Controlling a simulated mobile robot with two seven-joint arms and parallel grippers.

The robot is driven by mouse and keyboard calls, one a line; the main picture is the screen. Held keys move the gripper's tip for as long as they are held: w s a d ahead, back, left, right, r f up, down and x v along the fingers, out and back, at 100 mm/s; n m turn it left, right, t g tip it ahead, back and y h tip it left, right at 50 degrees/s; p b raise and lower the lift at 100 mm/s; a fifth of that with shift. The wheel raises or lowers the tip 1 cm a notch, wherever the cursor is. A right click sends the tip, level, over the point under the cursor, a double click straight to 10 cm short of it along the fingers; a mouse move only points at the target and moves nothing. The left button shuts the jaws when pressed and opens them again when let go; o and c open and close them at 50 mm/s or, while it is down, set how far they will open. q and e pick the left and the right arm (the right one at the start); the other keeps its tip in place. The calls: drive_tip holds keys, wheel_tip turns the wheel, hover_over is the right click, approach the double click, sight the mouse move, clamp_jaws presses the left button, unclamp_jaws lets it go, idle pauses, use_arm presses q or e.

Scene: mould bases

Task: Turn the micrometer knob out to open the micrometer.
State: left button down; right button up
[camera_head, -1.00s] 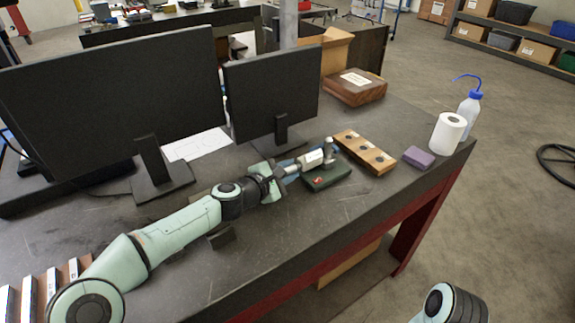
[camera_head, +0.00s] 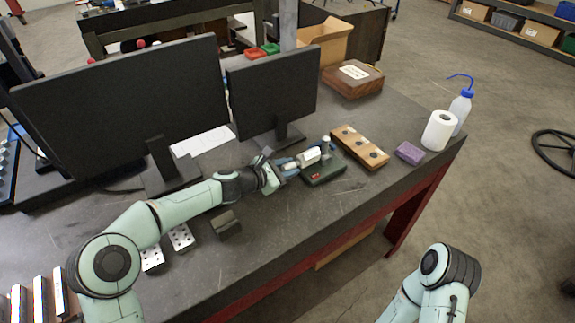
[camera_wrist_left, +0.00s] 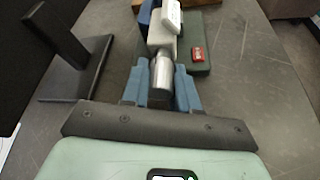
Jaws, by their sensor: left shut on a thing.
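The micrometer (camera_head: 309,157) has a pale body and sits on a dark green base (camera_head: 325,173) with a small red mark, on the dark bench. In the left wrist view the micrometer's pale body (camera_wrist_left: 160,38) is ahead of my gripper. Its silver knob (camera_wrist_left: 161,73) points towards my palm. My left gripper (camera_head: 288,166) reaches in from the left at the knob end. In the left wrist view its blue fingers (camera_wrist_left: 160,92) are on either side of the knob, shut on it. The knob's near end is partly hidden between the fingers. My right gripper is out of view.
Two monitors (camera_head: 125,105) (camera_head: 272,92) stand behind my left arm. A wooden block with dark round inserts (camera_head: 360,147), a purple block (camera_head: 409,153), a paper roll (camera_head: 438,131) and a wash bottle (camera_head: 462,108) stand to the right. The bench front edge is close.

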use_arm(q)
drive_tip(key=shift+r, duration=0.1)
drive_tip(key=c, duration=0.9)
unclamp_jaws()
drive_tip(key=shift+o, duration=0.2)
drive_tip(key=b+v, duration=0.2)
drive_tip(key=v, duration=1.1)
drive_tip(key=shift+b, duration=0.4)
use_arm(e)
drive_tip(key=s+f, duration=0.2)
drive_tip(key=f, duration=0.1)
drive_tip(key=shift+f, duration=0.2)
use_arm(q)
drive_tip(key=shift+s+a, duration=0.1)
